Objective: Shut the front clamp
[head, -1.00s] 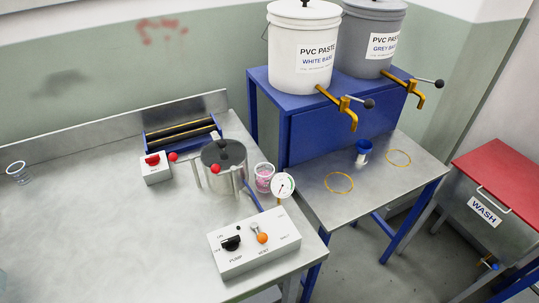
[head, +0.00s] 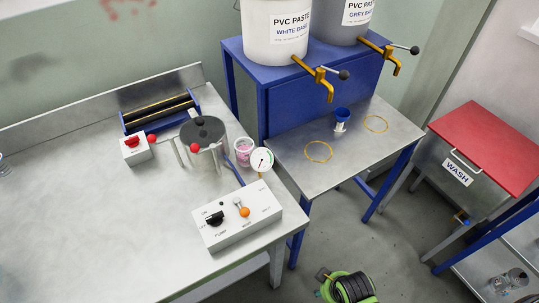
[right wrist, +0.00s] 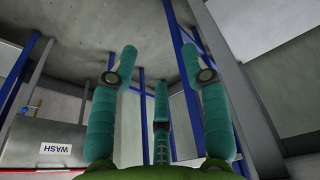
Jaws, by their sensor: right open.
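The steel pot (head: 207,160) with its dark lid (head: 203,131) stands on the left bench in the head view. One red-knobbed clamp (head: 152,139) sticks out at the pot's left. Another red knob (head: 197,149) shows at the pot's near side, at the front clamp; its exact lever position is too small to tell. My right gripper (right wrist: 158,66) is open and empty in the right wrist view, its teal fingers spread, well away from the pot. In the head view only a green and black part of my arm shows at the bottom edge. My left gripper is not in view.
A pump control box (head: 236,217), a gauge (head: 262,161) and a pink cup (head: 244,151) stand close to the pot. A red-buttoned box (head: 136,150) and a roller unit (head: 160,109) are left of it. The red-lidded wash bin (head: 484,140) is right. The bench's front left is clear.

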